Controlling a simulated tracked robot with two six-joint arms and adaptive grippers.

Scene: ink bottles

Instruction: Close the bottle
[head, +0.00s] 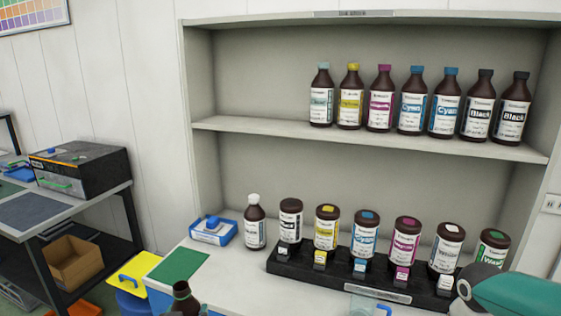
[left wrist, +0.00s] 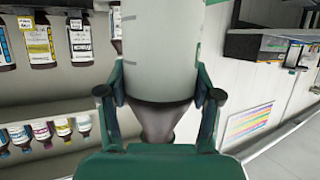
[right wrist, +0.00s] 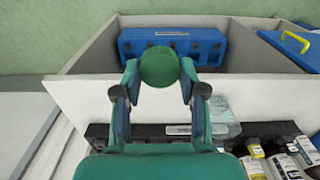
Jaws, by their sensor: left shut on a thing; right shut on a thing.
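The brown bottle (head: 183,297) shows its bare brown neck at the bottom of the head view, with no coloured cap visible on it. In the left wrist view, the bottle's pale label (left wrist: 160,50) and brown shoulder (left wrist: 158,118) fill the space between the fingers of my left gripper (left wrist: 160,97), which is shut on it. In the right wrist view, my right gripper (right wrist: 160,88) is shut on a round green cap (right wrist: 160,67). The cap is apart from the bottle. The bottle's lower body is out of the head view.
A black rack (head: 340,275) with several labelled bottles stands on the white counter. More bottles line the upper shelf (head: 370,140). A white-capped bottle (head: 255,228), a blue-and-white box (head: 213,232) and a green mat (head: 179,264) are nearby. A blue holder (right wrist: 172,45) lies beyond the cap.

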